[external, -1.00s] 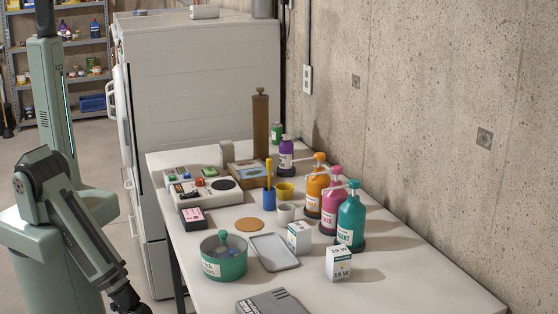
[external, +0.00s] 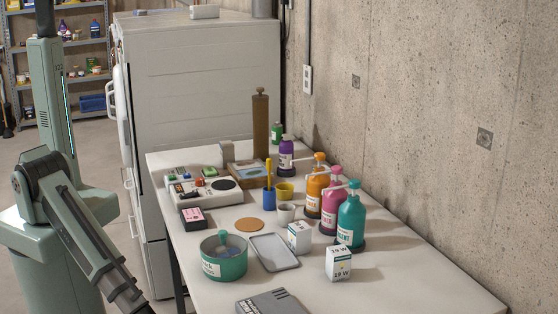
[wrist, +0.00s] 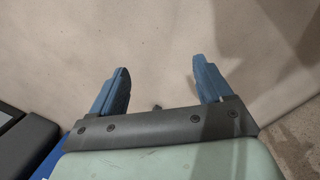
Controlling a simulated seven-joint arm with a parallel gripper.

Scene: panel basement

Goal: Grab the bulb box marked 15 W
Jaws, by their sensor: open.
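Two small white bulb boxes stand on the table. The nearer box (external: 339,263) reads "19 W" in the external view. The other box (external: 299,237) stands behind it and to the left, beside the grey tray; its marking is too small to read. My gripper (wrist: 160,85) is open and empty in the wrist view, its two blue fingers apart over a plain pale surface. No box shows in the wrist view. In the external view my arm hangs at the left of the table and its end is cut off by the lower edge.
A green pot (external: 224,262), a grey tray (external: 274,252) and a dark grey case (external: 273,303) lie left of the boxes. Orange, pink and teal pump bottles (external: 351,217) stand behind them. The table's right front is clear.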

